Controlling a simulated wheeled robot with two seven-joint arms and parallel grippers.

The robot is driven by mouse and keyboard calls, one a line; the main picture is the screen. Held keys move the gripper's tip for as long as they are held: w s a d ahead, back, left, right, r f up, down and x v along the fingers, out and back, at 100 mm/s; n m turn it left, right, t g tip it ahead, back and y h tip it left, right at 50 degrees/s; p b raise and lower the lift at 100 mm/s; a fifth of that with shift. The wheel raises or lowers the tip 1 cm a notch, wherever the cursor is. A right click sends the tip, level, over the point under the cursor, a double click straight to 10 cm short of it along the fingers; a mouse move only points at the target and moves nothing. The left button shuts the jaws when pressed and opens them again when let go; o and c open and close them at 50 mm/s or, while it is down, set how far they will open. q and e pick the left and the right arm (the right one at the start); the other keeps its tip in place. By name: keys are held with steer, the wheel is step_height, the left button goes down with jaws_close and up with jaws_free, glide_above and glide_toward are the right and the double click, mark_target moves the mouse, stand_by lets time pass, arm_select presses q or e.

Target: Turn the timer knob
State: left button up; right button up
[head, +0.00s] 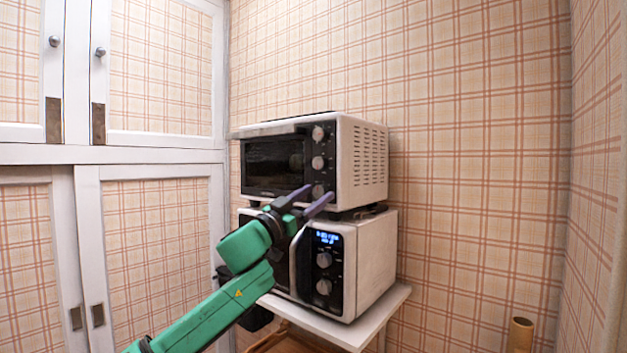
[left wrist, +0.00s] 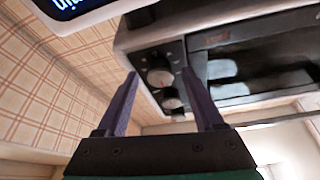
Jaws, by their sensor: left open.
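The timer knob is on the front panel of the upper oven (head: 362,160), which carries a column of three round silver knobs. The lowest knob (head: 318,190) is partly hidden behind my left gripper (head: 316,194). The upper knob (head: 318,133) and middle knob (head: 318,163) show clearly. No label is readable to tell which is the timer. In the left wrist view, my left gripper's purple fingers (left wrist: 160,77) are open, and the lowest knob (left wrist: 160,73) appears between their tips. Contact cannot be told. My right gripper is not in view.
A microwave (head: 375,255) with a lit blue display and two knobs stands directly under the oven. Both rest on a small white stand (head: 385,312). White cabinets (head: 150,155) are at the left. A plaid wall is behind and at the right.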

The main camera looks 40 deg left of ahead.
arm_select(q)
jaws_close()
steer(key=m+h+p, duration=0.1)
steer(key=m+p, duration=0.1)
steer(key=m, duration=0.1)
steer(key=m+h+p, duration=0.1)
steer(key=shift+a+r+m+g+h, duration=0.2)
steer(key=shift+r+m+g+h, duration=0.1)
steer(key=shift+m+g, duration=0.1)
steer(key=m+g+h+p, duration=0.1)
steer(key=m+p, duration=0.2)
steer(key=m, duration=0.1)
steer(key=m+g+h+p, duration=0.1)
steer(key=m+p, duration=0.3)
steer(key=m+g+h+p, duration=0.1)
steer(key=m+p, duration=0.2)
steer(key=m, duration=0.1)
steer(key=shift+a+r+g+p, duration=0.2)
steer(key=shift+r+g+p, duration=0.1)
steer(key=shift+g+p, duration=0.1)
steer(key=m+g+p, duration=0.1)
steer(key=m+p, duration=0.1)
steer(key=shift+m, duration=0.4)
steer(key=shift+f+m+g+y+p, duration=0.15)
steer(key=shift+m+g+y+p, duration=0.2)
steer(key=shift+m+p, duration=0.35)
